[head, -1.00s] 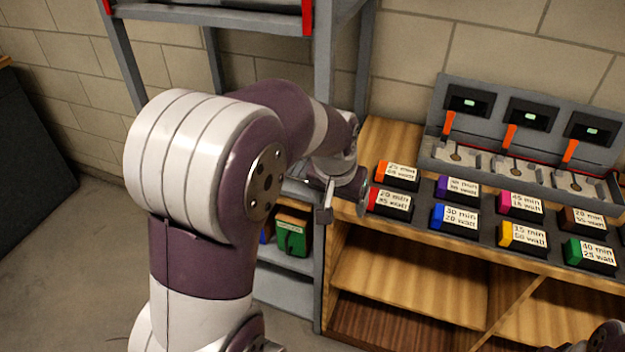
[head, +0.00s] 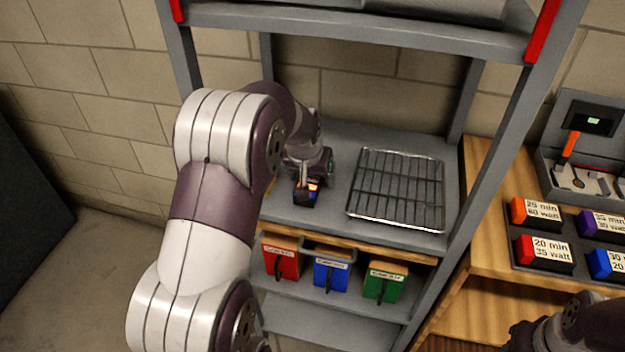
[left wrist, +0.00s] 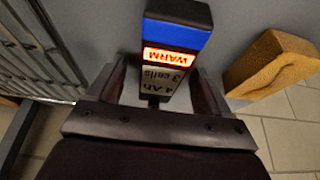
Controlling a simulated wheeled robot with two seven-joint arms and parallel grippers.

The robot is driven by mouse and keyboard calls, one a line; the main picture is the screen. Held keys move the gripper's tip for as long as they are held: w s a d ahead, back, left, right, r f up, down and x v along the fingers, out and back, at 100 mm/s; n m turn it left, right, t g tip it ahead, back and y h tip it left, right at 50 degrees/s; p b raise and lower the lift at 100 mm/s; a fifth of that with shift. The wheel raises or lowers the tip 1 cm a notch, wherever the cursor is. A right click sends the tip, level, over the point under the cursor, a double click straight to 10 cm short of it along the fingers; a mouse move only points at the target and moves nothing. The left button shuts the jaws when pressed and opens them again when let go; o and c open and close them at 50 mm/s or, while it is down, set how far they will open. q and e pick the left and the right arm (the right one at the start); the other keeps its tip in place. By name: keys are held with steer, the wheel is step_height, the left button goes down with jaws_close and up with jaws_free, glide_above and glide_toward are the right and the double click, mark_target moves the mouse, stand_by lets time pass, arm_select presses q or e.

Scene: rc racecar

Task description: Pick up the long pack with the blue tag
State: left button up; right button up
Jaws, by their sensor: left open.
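The long pack (left wrist: 178,38) shows in the left wrist view as a dark block with a blue band, a glowing orange WARM label and a printed label reading 4 AH, 3 cells. In the head view the pack (head: 306,194) is small and partly hidden by my left gripper, on the left of the grey shelf top (head: 345,140). My left gripper (left wrist: 158,82) is open, with one finger on each side of the pack's near part. I cannot tell whether the fingers touch it. My right gripper is not in view.
A wire rack (head: 398,188) lies right of the pack. A yellow-brown block (left wrist: 268,66) is beside the gripper in the wrist view. Red (head: 281,262), blue (head: 331,274) and green (head: 384,284) bins stand below. Grey shelf posts flank the space.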

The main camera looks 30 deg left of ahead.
arm_select(q)
steer(key=shift+s+a, duration=0.1)
steer(key=shift+a, duration=0.05)
steer(key=c, duration=1.4)
steer(key=shift+r, duration=0.2)
